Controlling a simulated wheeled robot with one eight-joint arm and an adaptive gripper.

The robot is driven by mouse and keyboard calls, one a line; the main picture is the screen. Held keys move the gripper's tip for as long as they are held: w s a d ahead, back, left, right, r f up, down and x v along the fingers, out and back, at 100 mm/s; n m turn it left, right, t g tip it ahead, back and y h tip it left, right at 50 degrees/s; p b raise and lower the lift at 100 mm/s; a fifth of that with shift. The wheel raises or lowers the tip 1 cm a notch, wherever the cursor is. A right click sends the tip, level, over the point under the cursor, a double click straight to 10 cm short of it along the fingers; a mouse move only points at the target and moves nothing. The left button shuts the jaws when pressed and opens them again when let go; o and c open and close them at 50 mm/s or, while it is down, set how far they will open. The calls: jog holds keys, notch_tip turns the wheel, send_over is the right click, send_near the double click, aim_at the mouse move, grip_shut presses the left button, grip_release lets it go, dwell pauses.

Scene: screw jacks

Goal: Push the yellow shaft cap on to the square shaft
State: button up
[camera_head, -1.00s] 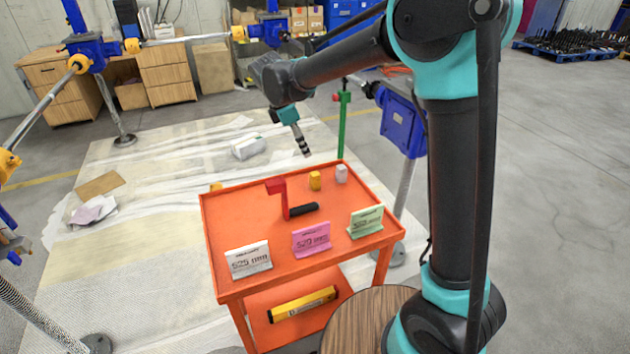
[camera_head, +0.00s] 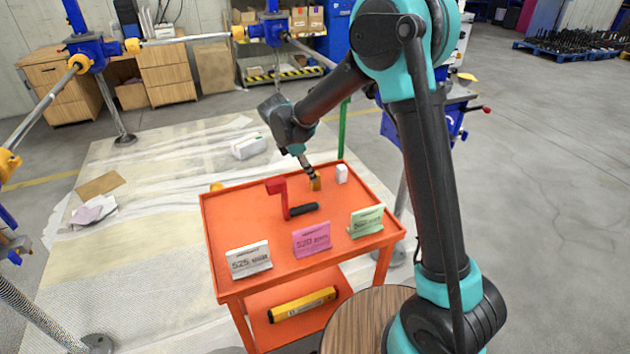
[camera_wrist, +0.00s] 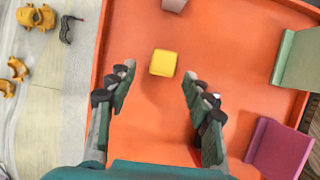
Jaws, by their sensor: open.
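The yellow shaft cap (camera_wrist: 163,63) stands on the orange cart top, between and a little beyond my open fingertips in the wrist view. In the head view, the cap (camera_head: 316,184) is partly hidden by my gripper (camera_head: 312,174), which is above and beside it. In the wrist view my gripper (camera_wrist: 157,82) has its two fingers wide apart, with nothing between them held. I cannot tell whether a finger touches the cap. I cannot single out the square shaft with certainty; blue screw jacks with shafts stand around the cart.
The orange cart (camera_head: 240,220) also carries a white cap (camera_head: 341,174), a red crank with black handle (camera_head: 303,209), and white (camera_head: 248,260), pink (camera_head: 312,240) and green (camera_head: 366,221) signs. A blue jack (camera_head: 400,130) stands behind its right side. The cart's left part is clear.

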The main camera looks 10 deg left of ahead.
jog(key=shift+x, duration=2.7)
jog(key=shift+d+r, duration=0.15)
jog(key=shift+d, duration=0.05)
grip_shut()
